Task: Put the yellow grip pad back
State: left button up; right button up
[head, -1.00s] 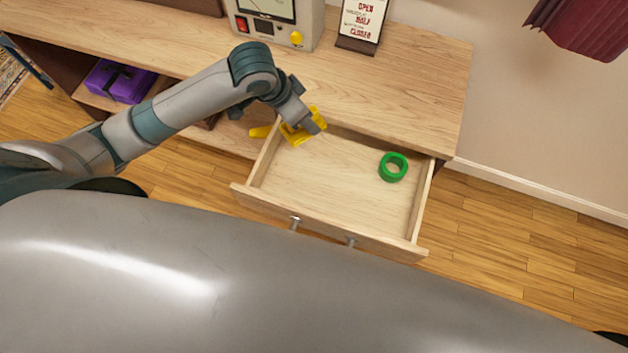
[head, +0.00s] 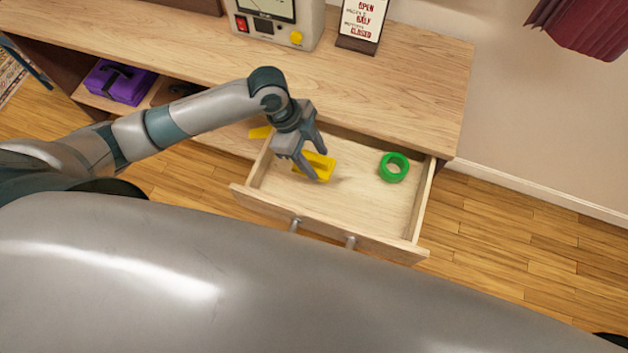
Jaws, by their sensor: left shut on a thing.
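The yellow grip pad (head: 326,162) is between the fingers of my left gripper (head: 319,167), which is shut on it. My gripper partly hides the pad. Both are over the left part of the open drawer (head: 350,205). I cannot tell whether the pad touches the drawer floor. A green ring (head: 394,167) lies in the drawer at the right, apart from the pad. My right gripper is not in view.
Another yellow piece (head: 261,132) shows just outside the drawer's left wall. A purple case (head: 118,84) sits on the shelf at left. A meter box (head: 278,22) and a sign (head: 361,22) stand on the wooden top. The drawer's middle is clear.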

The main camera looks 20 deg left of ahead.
aim_at(315, 167)
pick_arm(q)
jog(key=shift+f, duration=0.5)
notch_tip(315, 167, down, 4)
jog(key=shift+r+p, duration=0.2)
jog(key=shift+p, duration=0.25)
jog(key=shift+f, duration=0.6)
jog(key=shift+f+p, duration=0.35)
jog(key=shift+f, duration=1.7)
jog(key=shift+f, duration=0.1)
